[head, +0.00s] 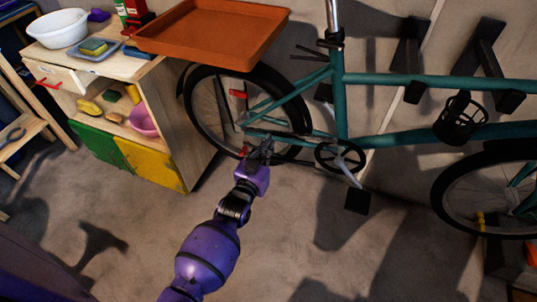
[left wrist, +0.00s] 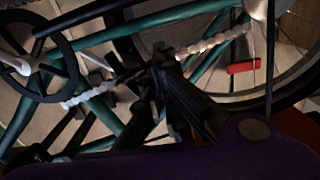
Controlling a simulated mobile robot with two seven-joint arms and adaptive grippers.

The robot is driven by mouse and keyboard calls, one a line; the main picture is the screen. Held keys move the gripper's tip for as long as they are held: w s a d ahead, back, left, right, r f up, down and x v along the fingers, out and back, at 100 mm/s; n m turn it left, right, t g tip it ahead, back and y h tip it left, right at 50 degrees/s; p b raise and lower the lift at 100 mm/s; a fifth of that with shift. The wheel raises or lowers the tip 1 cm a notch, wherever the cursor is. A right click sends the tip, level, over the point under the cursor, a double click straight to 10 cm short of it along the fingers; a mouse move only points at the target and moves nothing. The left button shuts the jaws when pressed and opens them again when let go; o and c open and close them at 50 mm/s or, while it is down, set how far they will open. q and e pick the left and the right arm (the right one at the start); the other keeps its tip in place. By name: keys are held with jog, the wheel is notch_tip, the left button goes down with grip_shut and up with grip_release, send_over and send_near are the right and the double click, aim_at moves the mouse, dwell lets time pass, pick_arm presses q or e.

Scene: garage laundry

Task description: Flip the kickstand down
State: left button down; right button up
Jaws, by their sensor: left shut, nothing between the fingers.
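A teal bicycle (head: 340,100) stands against the wall; its rear wheel (head: 195,115) is at left and its crank and chainring (head: 340,155) are in the middle. My left gripper (head: 264,148) reaches up from below to the lower rear of the frame, between rear wheel and chainring. It is shut and empty. The left wrist view shows its dark fingers (left wrist: 163,62) close to the chain (left wrist: 90,96) and teal tubes (left wrist: 125,125). I cannot clearly make out the kickstand among the dark parts there; the gripper may hide it. My right gripper is not in view.
An orange tray (head: 210,35) juts out above the rear wheel. A wooden cabinet (head: 180,120) with green and yellow doors stands at left. A pedal (head: 357,200) hangs low near the gripper's right. Red pieces (head: 238,93) show at the rear wheel. The floor (head: 290,250) in front is clear.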

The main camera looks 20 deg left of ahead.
aim_at(284, 159)
pick_arm(q)
notch_tip(284, 159, down, 4)
jog(key=shift+w+r+b, duration=0.1)
jog(key=shift+r+b, duration=0.05)
jog(key=shift+b, duration=0.15)
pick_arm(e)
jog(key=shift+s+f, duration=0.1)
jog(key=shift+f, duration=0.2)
pick_arm(q)
jog(key=shift+a, duration=0.1)
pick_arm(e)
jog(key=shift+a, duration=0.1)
